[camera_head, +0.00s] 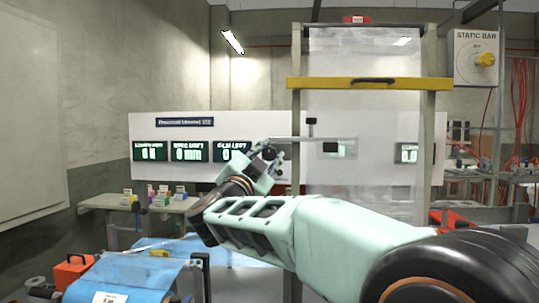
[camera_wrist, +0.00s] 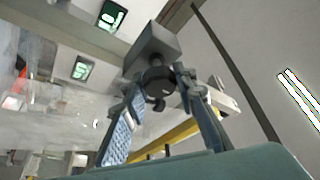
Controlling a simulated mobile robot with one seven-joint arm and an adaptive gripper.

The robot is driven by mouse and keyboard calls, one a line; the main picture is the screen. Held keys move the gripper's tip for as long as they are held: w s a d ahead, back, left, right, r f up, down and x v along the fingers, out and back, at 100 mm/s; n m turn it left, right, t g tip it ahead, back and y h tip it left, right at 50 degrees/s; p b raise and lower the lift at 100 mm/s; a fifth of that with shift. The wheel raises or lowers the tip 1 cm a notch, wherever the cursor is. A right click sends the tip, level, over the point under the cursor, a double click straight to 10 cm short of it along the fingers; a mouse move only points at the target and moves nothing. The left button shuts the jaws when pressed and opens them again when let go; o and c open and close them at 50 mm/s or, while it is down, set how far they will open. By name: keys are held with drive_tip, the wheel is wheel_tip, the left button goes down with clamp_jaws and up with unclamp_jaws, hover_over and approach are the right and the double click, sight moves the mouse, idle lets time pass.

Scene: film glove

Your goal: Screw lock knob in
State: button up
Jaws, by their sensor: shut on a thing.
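In the wrist view, the black round lock knob (camera_wrist: 158,82) sits against a grey block (camera_wrist: 152,48), between the two fingers of my gripper (camera_wrist: 160,88). The fingers are shut on the knob from both sides, and its end faces the camera. In the head view my gripper (camera_head: 271,156) is at the left end of a thin horizontal bar (camera_head: 300,139), in front of the white panel. The knob is too small to make out there. How deep its thread sits is hidden.
A tall frame with a yellow crossbar (camera_head: 370,84) and clear sheet stands right of my gripper. Display screens (camera_head: 191,151) are behind it. A blue sheet (camera_head: 120,277) and orange box (camera_head: 72,270) lie lower left. A STATIC BAR box (camera_head: 476,58) hangs upper right.

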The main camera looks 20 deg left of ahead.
drive_tip(key=shift+f, duration=0.1)
drive_tip(key=o, duration=1.2)
drive_tip(key=shift+s, duration=0.1)
drive_tip(key=v, duration=1.1)
drive_tip(key=shift+s, duration=0.4)
drive_tip(key=shift+f, duration=0.1)
